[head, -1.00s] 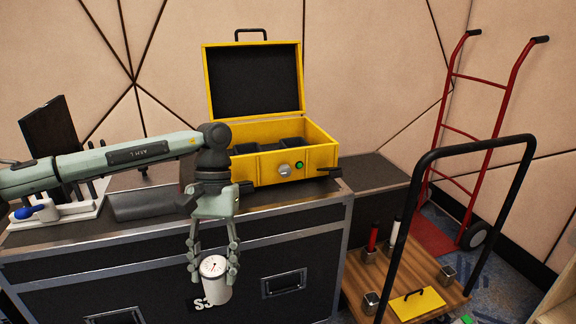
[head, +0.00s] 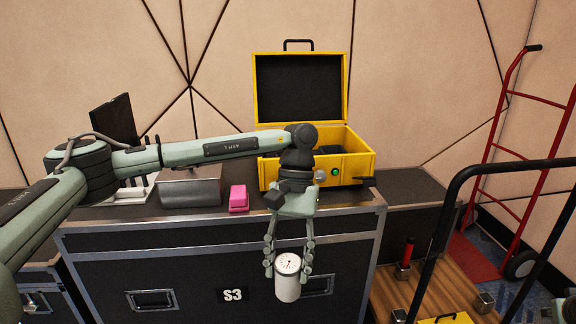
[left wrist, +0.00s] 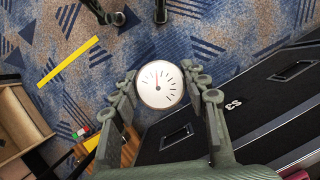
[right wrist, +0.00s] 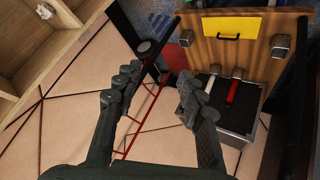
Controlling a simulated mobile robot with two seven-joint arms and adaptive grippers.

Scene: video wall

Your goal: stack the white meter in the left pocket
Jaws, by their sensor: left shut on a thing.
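The white meter (head: 288,279) is a white cylinder with a round dial on top. My left gripper (head: 289,262) is shut on it and holds it upright in front of the black case. The dial also faces the camera in the left wrist view (left wrist: 160,84), between the fingers. The yellow case (head: 318,164) stands open on the black case, its lid up at the back. Dark foam with pockets (head: 338,150) shows inside; my left arm hides its left part. My right gripper (right wrist: 152,92) is open and empty in the right wrist view, and out of the head view.
The black case (head: 190,262) marked S3 bears a pink block (head: 239,198) and a grey box (head: 190,188). At right stand a wooden cart (head: 418,292) with a black handle and a red hand truck (head: 541,97). A yellow strip (left wrist: 68,62) lies on the carpet.

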